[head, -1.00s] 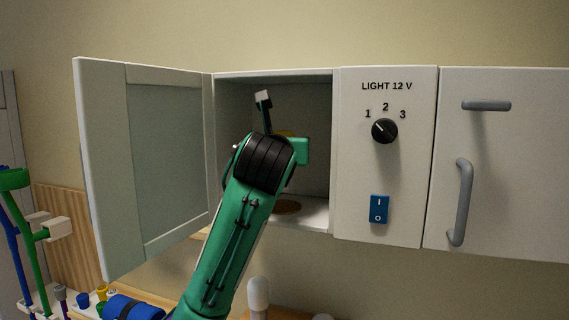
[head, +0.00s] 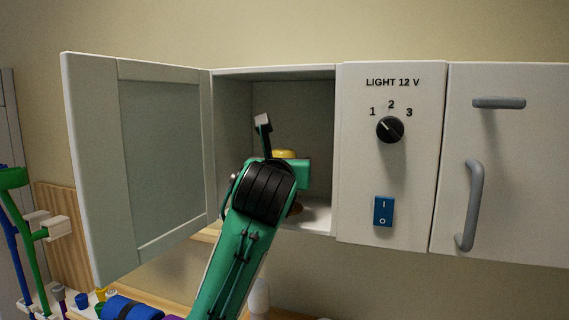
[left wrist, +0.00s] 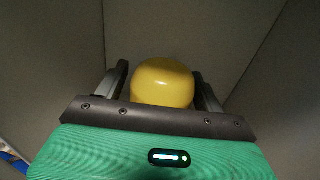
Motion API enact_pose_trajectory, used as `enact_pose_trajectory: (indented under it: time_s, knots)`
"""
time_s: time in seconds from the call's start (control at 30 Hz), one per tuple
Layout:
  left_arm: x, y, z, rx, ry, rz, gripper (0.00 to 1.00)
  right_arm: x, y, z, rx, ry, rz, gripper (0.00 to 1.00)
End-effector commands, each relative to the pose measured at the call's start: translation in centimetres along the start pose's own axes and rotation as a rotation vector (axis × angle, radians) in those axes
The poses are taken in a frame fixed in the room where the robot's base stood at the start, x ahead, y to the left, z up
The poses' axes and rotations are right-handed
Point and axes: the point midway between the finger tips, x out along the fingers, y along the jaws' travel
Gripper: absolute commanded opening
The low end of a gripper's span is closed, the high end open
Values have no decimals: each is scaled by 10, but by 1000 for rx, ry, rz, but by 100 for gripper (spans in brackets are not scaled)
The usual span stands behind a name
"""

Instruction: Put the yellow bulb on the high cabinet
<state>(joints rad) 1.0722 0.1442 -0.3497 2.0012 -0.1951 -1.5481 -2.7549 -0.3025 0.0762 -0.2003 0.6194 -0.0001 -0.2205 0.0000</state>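The yellow bulb (head: 284,154) is inside the open high cabinet (head: 230,72), partly hidden behind my left gripper (head: 291,172). In the left wrist view the rounded yellow bulb (left wrist: 162,84) sits between the two dark fingers of my left gripper (left wrist: 163,92), which appear closed around it. Exact finger contact is hard to see there. A brown round item (head: 296,209) shows on the cabinet floor below the gripper, mostly hidden by my arm. The bulb's underside is hidden. My right gripper is out of view.
The cabinet door (head: 165,160) stands open on the left. A panel with a black knob (head: 390,130) and a blue switch (head: 383,211) borders the opening on the right. A closed door with a grey handle (head: 469,205) lies further right. Crutches (head: 30,230) stand at far left.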

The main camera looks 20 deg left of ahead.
Motion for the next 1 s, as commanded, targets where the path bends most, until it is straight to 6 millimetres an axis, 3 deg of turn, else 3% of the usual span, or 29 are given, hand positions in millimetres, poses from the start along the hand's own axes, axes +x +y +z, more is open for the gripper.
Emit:
enact_pose_trajectory:
  time_s: [0.27,0.37,0.8,1.0]
  knots:
    - [0,0,4,-1,-1,-1,70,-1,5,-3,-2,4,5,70]
    - [-9,0,2,1,-4,0,70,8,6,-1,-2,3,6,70]
    - [-94,0,1,1,-6,0,70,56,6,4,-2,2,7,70]
    - [-114,0,3,0,-3,0,70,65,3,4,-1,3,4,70]
